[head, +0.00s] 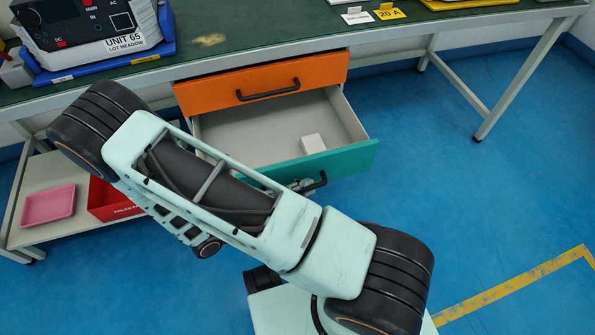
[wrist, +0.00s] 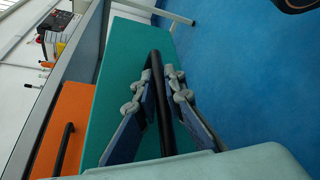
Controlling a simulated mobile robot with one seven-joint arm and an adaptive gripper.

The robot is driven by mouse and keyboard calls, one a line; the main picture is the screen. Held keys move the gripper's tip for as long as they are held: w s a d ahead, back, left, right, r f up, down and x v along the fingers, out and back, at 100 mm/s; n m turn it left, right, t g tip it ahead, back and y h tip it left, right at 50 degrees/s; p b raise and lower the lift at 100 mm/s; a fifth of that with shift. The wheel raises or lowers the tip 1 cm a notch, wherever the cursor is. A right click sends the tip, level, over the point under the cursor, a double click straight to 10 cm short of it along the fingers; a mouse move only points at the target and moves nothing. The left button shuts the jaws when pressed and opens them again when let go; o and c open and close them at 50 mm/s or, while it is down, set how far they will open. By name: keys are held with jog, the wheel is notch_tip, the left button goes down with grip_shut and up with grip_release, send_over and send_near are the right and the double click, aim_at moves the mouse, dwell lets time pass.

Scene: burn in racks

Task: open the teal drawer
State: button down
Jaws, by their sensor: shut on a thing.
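The teal drawer (head: 345,160) is pulled out from under the workbench, and its inside shows. A small white box (head: 313,144) lies in it near the front. In the wrist view the drawer's teal front (wrist: 135,65) carries a black bar handle (wrist: 158,105). My gripper (wrist: 160,80) has one finger on each side of this handle and is shut on it. In the head view my gripper (head: 300,186) is mostly hidden behind my arm, at the drawer's handle (head: 318,182).
A shut orange drawer (head: 262,82) with a black handle is above the teal one. The green bench top (head: 250,25) holds a device in a blue tray (head: 105,65). A pink tray (head: 48,205) and a red bin (head: 108,200) stand on the lower shelf. The blue floor at right is clear.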

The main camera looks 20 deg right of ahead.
jog(key=shift+s+a, duration=0.1)
jog(key=shift+s, duration=2.6)
jog(key=c, duration=2.3)
grip_release()
jog(key=v, duration=1.2)
jog(key=shift+r, duration=0.1)
